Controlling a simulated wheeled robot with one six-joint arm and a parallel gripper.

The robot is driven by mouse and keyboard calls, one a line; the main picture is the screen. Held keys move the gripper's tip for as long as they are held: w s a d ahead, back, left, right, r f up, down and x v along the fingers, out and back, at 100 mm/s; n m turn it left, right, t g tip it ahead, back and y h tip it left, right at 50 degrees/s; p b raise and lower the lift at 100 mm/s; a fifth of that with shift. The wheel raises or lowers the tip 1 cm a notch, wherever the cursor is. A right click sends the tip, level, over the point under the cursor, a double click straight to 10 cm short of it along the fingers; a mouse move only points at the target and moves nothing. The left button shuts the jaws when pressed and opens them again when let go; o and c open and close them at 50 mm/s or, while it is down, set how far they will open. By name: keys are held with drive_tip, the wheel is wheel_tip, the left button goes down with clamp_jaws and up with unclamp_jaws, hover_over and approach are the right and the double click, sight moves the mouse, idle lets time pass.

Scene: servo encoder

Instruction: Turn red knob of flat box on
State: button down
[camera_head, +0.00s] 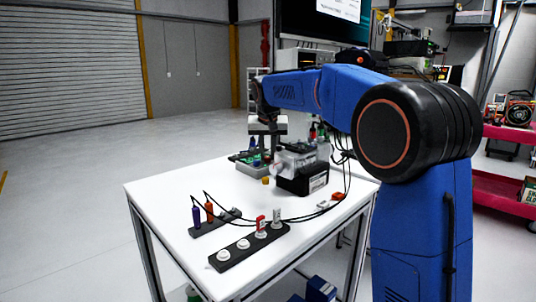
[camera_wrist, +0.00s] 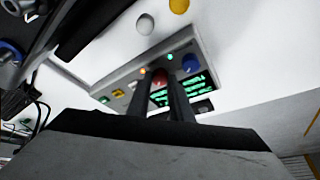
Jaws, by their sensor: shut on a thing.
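The flat box (camera_wrist: 125,75) is a light grey panel seen at a slant in the wrist view. It carries green-lit displays, small lamps and a blue knob (camera_wrist: 190,63). The red knob (camera_wrist: 159,77) shows between the two dark fingers of my gripper (camera_wrist: 160,79). The fingers are shut on the knob, which they partly hide; its pointer direction cannot be told. In the head view my gripper (camera_head: 268,138) reaches down over the far side of the white table, at the flat box (camera_head: 250,170), which is mostly hidden there.
A black-and-grey device (camera_head: 302,172) stands close to the right of my gripper on the white table (camera_head: 165,190). A dark power strip (camera_head: 250,246) with plugs and cables lies in front. A yellow piece (camera_wrist: 179,5) and a white round piece (camera_wrist: 145,24) lie beside the box.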

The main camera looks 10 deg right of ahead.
drive_tip(key=shift+m, duration=0.5)
drive_tip(key=c, duration=1.6)
unclamp_jaws()
drive_tip(key=v, duration=1.7)
drive_tip(key=shift+a+r, duration=0.2)
drive_tip(key=shift+a, duration=0.25)
